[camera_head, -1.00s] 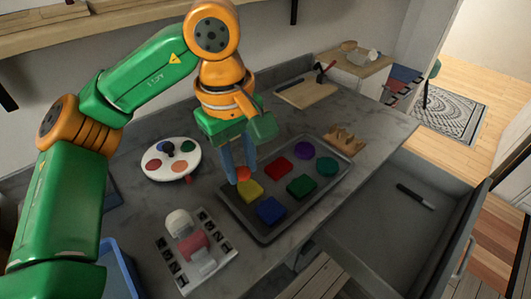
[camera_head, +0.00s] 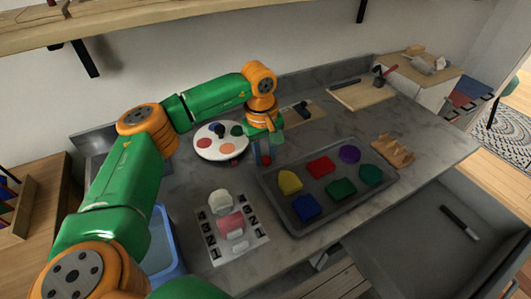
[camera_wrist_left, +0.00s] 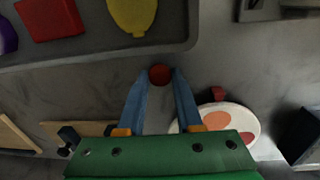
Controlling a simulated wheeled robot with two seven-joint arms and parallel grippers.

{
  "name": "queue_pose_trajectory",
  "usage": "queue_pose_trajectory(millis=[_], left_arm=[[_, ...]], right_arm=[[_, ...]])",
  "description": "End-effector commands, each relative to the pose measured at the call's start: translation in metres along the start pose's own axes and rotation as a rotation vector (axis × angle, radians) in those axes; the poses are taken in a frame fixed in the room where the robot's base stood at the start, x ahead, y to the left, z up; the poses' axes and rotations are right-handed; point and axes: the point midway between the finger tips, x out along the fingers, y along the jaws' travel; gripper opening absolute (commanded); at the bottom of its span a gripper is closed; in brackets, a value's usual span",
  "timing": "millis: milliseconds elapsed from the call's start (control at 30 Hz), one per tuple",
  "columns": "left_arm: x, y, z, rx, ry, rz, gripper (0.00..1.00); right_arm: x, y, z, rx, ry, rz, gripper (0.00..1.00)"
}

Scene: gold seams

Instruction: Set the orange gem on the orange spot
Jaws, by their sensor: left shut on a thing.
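My left gripper (camera_head: 263,163) is shut on a small red-orange round gem. The gem (camera_wrist_left: 160,74) shows between the blue fingertips in the left wrist view and is mostly hidden in the head view. The gripper is over the counter between the dark tray and the white round disc (camera_head: 208,154). The disc lies left of the gripper and carries coloured spots. Its orange spot (camera_head: 227,148) is bare and also shows in the left wrist view (camera_wrist_left: 217,131). My right gripper is not in view.
The dark tray (camera_head: 268,192) holds several coloured pieces, including a yellow one (camera_head: 289,182). A pale numbered board (camera_head: 214,256) lies in front. An open drawer (camera_head: 410,250) is at right.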

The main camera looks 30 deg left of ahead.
Motion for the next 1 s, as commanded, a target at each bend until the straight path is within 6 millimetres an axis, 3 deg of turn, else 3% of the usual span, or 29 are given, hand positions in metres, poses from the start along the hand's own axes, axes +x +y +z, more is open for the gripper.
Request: queue_pose_trajectory(millis=[133, 167, 233, 267, 500, 600, 900, 1000], left_arm=[[0.004, 0.0, 0.0, 0.0, 0.0, 0.0, 0.0], [0.003, 0.0, 0.0, 0.0, 0.0, 0.0, 0.42], [0.003, 0.0, 0.0, 0.0, 0.0, 0.0, 0.61], [0.003, 0.0, 0.0, 0.0, 0.0, 0.0, 0.64], [0.002, -0.001, 0.0, -0.001, -0.001, -0.002, 0.64], [-0.008, 0.001, 0.0, -0.001, 0.0, 0.001, 0.64], [-0.091, 0.001, 0.0, -0.002, 0.001, 0.003, 0.64], [-0.11, 0.001, 0.0, -0.001, 0.0, 0.003, 0.64]], right_arm=[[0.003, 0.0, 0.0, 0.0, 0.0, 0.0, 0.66], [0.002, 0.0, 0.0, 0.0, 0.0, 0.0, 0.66], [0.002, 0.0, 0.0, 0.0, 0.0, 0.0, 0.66], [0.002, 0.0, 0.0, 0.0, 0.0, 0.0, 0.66], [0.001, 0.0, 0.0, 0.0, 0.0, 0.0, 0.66], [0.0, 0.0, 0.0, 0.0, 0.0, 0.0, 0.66], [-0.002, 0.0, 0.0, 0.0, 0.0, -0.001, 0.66], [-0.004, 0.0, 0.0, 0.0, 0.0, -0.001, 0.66]])
